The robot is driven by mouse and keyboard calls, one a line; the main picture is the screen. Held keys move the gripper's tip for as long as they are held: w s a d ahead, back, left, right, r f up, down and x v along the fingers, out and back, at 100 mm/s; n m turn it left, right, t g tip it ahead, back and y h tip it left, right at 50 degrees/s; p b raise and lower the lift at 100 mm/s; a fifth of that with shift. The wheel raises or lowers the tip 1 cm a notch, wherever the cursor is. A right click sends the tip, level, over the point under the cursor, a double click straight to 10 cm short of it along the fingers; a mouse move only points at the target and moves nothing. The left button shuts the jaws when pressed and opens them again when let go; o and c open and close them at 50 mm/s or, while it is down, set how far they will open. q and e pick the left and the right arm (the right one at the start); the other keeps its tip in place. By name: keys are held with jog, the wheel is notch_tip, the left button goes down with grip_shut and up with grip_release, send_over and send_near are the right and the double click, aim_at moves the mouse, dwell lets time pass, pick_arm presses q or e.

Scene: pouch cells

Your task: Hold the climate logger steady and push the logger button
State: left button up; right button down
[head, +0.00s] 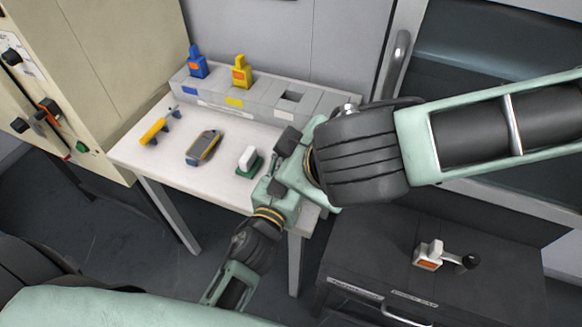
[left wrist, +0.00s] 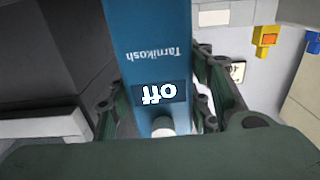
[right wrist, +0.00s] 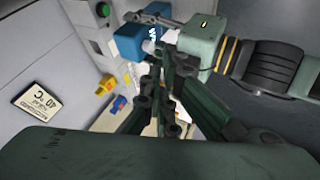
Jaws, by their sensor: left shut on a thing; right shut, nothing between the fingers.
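The climate logger (left wrist: 158,45) is a blue block with the name Tarnikosh, a small dark display reading "off", and a pale round button (left wrist: 163,127) near its lower end in the left wrist view. My left gripper (left wrist: 157,98) is shut on it, a finger on each side. In the right wrist view, blue parts of the logger (right wrist: 127,42) show just beyond my right gripper (right wrist: 157,66), which is shut and empty. Whether its tips touch the logger cannot be told. In the head view, my arms meet over the table's right end and the logger cannot be made out.
A dark cabinet (head: 370,250) stands right, a cream cabinet (head: 95,65) left.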

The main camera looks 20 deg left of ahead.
jog(key=x, duration=1)
jog(key=shift+w, duration=0.1)
jog(key=shift+w+d, duration=0.15)
jog(key=shift+w, duration=0.85)
jog(key=v, duration=1)
